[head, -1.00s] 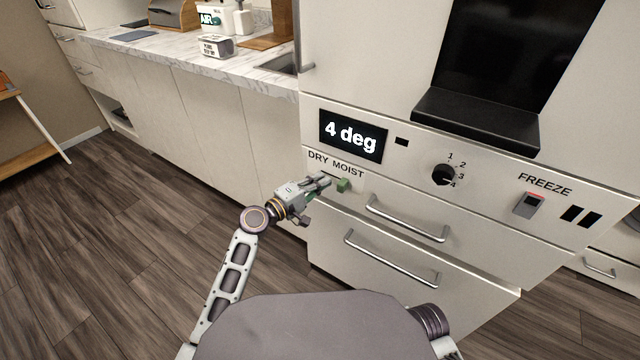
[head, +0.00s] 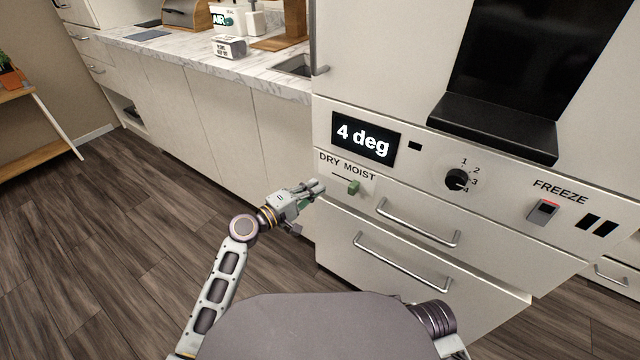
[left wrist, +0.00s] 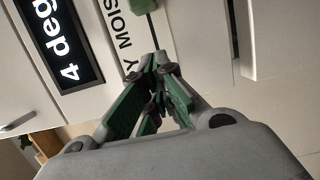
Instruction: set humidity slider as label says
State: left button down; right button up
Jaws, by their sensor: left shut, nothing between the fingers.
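The humidity slider is a green knob (head: 353,187) on a dark track, on the white cabinet front under the words DRY MOIST (head: 347,167). In the left wrist view the closed fingertips (left wrist: 158,62) are near the track's lower end. My right gripper is out of view.
A "4 deg" display (head: 364,137) is above the slider. A rotary dial (head: 458,180) and a FREEZE switch (head: 543,211) are to the right. Drawer handles (head: 418,223) stick out below. A small white box (head: 230,47) on the counter bears print too small to read surely.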

pick_arm(q)
jog(key=shift+v, duration=2.7)
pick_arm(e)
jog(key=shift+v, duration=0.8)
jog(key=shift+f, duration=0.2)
